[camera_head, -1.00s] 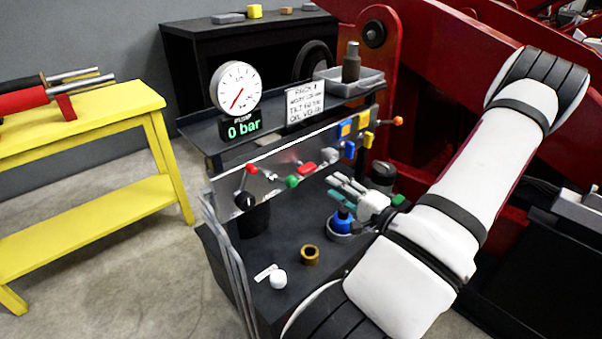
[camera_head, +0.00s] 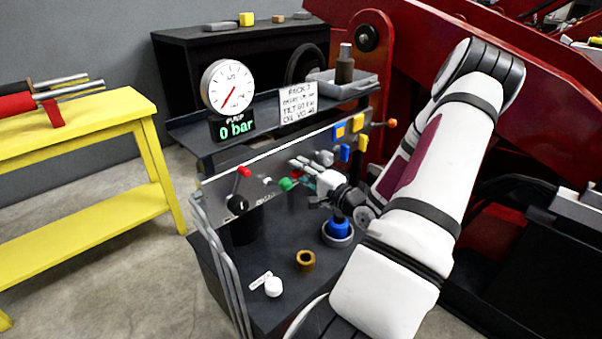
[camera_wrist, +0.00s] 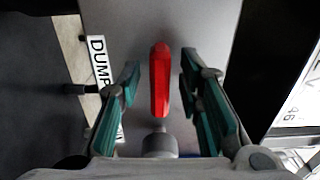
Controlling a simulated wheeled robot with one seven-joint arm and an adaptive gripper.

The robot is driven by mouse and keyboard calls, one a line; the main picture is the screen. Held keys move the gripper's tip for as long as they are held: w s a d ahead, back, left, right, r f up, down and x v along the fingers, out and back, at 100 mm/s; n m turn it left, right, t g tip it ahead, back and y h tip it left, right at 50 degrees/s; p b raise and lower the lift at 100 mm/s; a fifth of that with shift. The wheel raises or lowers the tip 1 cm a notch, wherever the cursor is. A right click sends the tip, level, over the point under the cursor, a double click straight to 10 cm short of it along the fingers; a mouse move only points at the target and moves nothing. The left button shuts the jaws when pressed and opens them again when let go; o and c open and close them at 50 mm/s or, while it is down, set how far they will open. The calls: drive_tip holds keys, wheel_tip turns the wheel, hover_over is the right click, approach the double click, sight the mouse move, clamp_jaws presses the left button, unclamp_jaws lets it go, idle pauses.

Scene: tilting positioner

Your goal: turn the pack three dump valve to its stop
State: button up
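A red valve handle (camera_wrist: 160,80) stands lengthwise in the middle of the wrist view, on a round grey stem, in front of a grey panel. A white label (camera_wrist: 98,60) reading "DUMP" is at its left, partly hidden by a finger. My gripper (camera_wrist: 159,85) is open, its teal-padded fingers on either side of the handle, with a visible gap on both sides. In the head view my gripper (camera_head: 303,172) is at the panel front (camera_head: 265,165) and hides most of the red handle.
A gauge (camera_head: 230,87) and "0 bar" display (camera_head: 234,127) stand above. A brown ring (camera_head: 305,260) and white cap (camera_head: 273,287) lie on the lower shelf.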

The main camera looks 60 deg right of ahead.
drive_tip(key=shift+c, duration=0.4)
clamp_jaws()
drive_tip(key=shift+n, duration=0.3)
drive_tip(key=n+p, duration=0.1)
drive_tip(key=n, duration=0.2)
drive_tip(key=shift+n, duration=0.3)
drive_tip(key=n, duration=0.3)
drive_tip(key=shift+n, duration=0.3)
drive_tip(key=n, duration=0.5)
drive_tip(key=shift+f+b, duration=0.15)
drive_tip(key=shift+b, duration=0.25)
drive_tip(key=n+b, duration=0.2)
drive_tip(key=n, duration=0.3)
drive_tip(key=shift+s+b, duration=0.1)
drive_tip(key=shift+b, duration=0.2)
